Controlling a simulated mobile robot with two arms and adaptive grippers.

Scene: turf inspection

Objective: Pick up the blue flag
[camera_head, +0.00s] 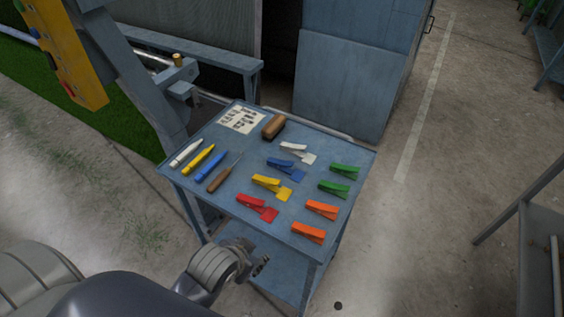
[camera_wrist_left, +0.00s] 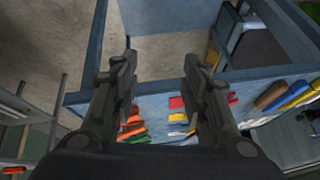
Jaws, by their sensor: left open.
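The blue flag (camera_head: 285,168) is a blue clip with a small flat tab. It lies on the top of the blue-grey cart (camera_head: 225,205), between the white flag (camera_head: 298,152) and the yellow flag (camera_head: 272,186). My left gripper (camera_head: 262,265) is at the cart's near side, below the top and away from the blue flag. In the left wrist view the gripper (camera_wrist_left: 160,72) is open with nothing between its fingers. Colored clips show beyond the fingers there, but I cannot clearly pick out the blue flag. My right gripper is not in view.
A red flag (camera_head: 257,208), green clips (camera_head: 338,187) and orange clips (camera_head: 308,233) lie nearby. Markers (camera_head: 198,160), a wooden-handled awl (camera_head: 222,178), a brush (camera_head: 273,127) and a paper sheet (camera_head: 241,118) share the cart top. Open floor lies right of the cart.

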